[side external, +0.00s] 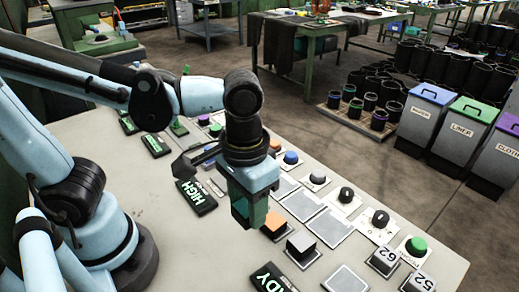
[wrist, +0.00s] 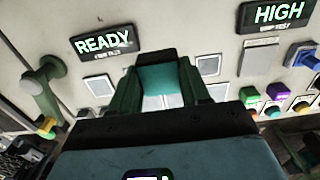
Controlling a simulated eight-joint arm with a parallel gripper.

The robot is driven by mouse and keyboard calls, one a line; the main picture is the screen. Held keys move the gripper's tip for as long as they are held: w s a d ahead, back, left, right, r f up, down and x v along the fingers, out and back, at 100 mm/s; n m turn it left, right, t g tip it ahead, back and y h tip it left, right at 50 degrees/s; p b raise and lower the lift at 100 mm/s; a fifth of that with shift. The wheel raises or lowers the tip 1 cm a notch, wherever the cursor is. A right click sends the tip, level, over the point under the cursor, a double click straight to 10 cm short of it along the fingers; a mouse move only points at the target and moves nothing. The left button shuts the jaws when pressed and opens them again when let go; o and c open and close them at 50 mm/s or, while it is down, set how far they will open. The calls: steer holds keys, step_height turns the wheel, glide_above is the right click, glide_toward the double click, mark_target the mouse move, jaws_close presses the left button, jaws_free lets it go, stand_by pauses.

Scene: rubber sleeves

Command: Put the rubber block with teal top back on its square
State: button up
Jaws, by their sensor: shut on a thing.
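My gripper (side external: 246,214) is shut on the rubber block with teal top and holds it above the table, left of the rows of squares. In the wrist view the teal top (wrist: 160,80) shows between the two dark green fingers (wrist: 160,92), with a pale patch at its near end. Several pale grey squares lie bare on the table, among them one at the middle (side external: 325,228) and one near the front edge (side external: 345,280). Which square belongs to the teal block, I cannot tell.
Knobs and a green button (side external: 416,245) line the right side. Black HIGH (side external: 197,196) and READY (wrist: 104,42) plates lie on the table.

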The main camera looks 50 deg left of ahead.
steer(key=w+a+f, duration=0.2)
steer(key=a, duration=0.1)
steer(key=w+a+f, duration=0.2)
steer(key=a, duration=0.1)
steer(key=w+a+f, duration=0.2)
steer(key=w+f, duration=0.1)
steer(key=shift+w+a, duration=0.1)
steer(key=shift+a, duration=0.3)
steer(key=shift+f, duration=2)
steer(key=shift+f, duration=0.1)
steer(key=o, duration=1)
steer(key=a+r+t, duration=0.4)
steer(key=r+t, duration=0.3)
steer(key=r, duration=0.6)
steer(key=shift+s+a+r, duration=0.15)
steer(key=shift+s+a, duration=0.05)
steer(key=shift+s, duration=0.05)
